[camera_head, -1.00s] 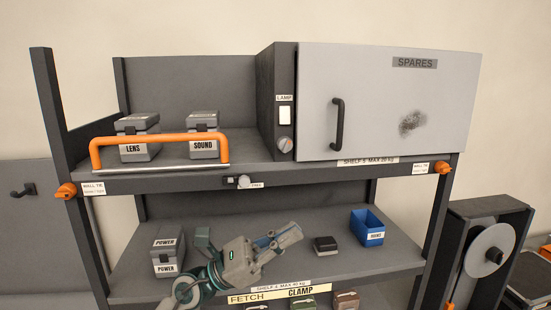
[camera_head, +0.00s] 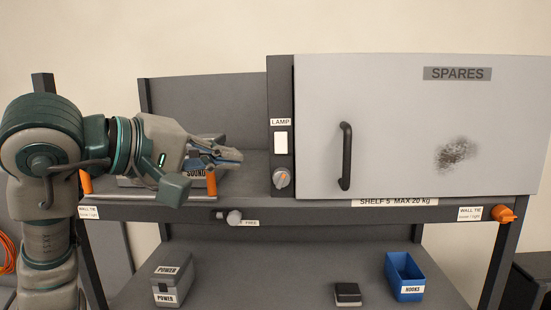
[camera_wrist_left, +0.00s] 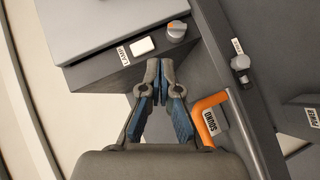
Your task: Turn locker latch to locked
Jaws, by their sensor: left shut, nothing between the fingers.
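The grey locker (camera_head: 400,120) marked SPARES stands on the upper shelf, its door shut. A round grey knob with an orange mark (camera_head: 281,179) sits on the dark panel left of the door, below the LAMP switch (camera_head: 281,143). The knob also shows in the left wrist view (camera_wrist_left: 177,31). My left gripper (camera_head: 238,157) is shut and empty, left of the knob and apart from it. In the left wrist view its fingertips (camera_wrist_left: 160,66) are just below the panel's edge. My right gripper is not in view.
A small knob (camera_head: 234,217) with a tag is on the shelf edge. The locker's black handle (camera_head: 346,156) sticks out. The lower shelf holds a blue bin (camera_head: 405,278).

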